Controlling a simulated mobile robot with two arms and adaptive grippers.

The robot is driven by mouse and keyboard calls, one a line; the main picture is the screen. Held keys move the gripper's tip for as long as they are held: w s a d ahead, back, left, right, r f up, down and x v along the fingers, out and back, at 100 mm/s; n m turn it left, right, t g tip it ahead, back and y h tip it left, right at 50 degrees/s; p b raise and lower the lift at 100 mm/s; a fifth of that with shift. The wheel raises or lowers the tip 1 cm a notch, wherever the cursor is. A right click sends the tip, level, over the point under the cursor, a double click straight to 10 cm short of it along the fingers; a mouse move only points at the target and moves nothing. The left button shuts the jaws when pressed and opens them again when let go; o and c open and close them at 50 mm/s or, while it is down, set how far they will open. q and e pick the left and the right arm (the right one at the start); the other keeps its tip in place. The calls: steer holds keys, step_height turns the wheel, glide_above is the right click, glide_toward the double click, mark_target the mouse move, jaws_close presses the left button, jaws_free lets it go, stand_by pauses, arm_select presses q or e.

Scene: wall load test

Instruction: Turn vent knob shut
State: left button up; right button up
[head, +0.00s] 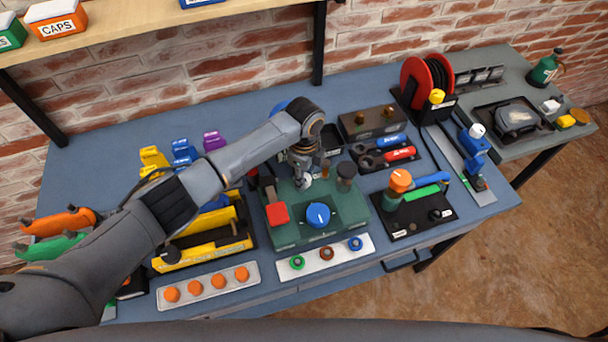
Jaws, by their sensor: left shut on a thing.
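A green test unit (290,233) stands on the blue bench, with a red block (277,214) at its left, a large blue knob (318,215) with a white mark at its front, and a dark round knob (346,172) at its back right. My left gripper (303,178) reaches down over the back of the unit. It is shut on a small part there, which looks like the vent knob. The fingers mostly hide that part, so its angle cannot be told. My right gripper is not in view.
A white strip with several coloured buttons (326,273) lies in front of the unit. A yellow tool case (207,250) is close on the left. A black tray with an orange-topped tool (401,181) is on the right. A shelf (175,27) overhangs the back left.

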arm_select(q)
steer(key=shift+d, duration=0.1)
stand_by(0.3)
steer(key=o, duration=1.1)
steer(key=shift+o, duration=0.2)
step_height(320, 180, up, 12)
